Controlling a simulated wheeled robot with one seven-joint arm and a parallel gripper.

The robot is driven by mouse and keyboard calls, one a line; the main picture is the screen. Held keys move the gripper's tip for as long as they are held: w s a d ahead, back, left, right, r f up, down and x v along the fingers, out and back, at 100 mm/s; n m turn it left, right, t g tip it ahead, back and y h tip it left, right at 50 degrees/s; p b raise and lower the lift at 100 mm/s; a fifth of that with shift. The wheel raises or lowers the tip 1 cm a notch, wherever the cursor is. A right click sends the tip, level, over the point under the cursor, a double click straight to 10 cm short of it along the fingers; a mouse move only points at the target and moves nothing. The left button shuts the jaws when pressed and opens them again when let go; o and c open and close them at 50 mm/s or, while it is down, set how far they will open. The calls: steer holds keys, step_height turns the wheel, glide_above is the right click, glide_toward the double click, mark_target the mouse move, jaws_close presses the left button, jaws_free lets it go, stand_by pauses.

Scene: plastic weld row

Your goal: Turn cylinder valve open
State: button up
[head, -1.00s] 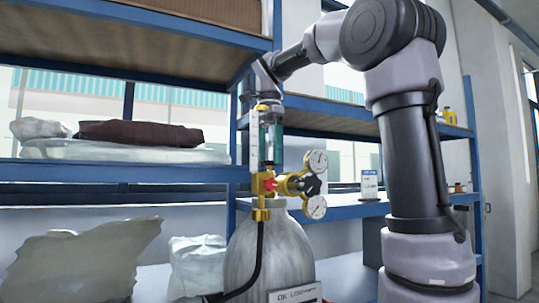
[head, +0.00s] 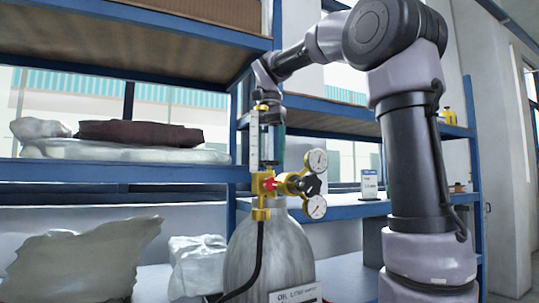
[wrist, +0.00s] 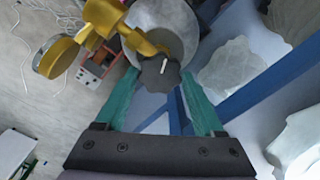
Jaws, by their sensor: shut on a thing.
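A grey gas cylinder (head: 270,258) stands upright with a brass regulator (head: 263,184) on top. Two round gauges (head: 316,161) sit at the regulator's right, with a black knob (head: 312,185) between them. The cylinder valve's dark handwheel (wrist: 158,73), with a white mark, shows in the wrist view at the fingertips; I cannot make it out in the head view. My gripper (wrist: 160,80) points down from above, its green fingers on either side of the handwheel and shut on it. In the head view my gripper (head: 275,140) is partly hidden behind the clear flow tube (head: 254,137).
Blue shelving (head: 120,172) stands behind and to the left, with wrapped bundles on it. A crumpled pale bag (head: 197,265) lies left of the cylinder. A black hose (head: 259,258) hangs down the cylinder's front. A small sign (head: 369,185) stands on the right shelf.

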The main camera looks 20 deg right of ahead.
steer(key=shift+n, duration=0.5)
steer(key=o, duration=1.4)
steer(key=shift+c, duration=0.2)
step_height(320, 180, up, 11)
steer(key=shift+f, duration=0.1)
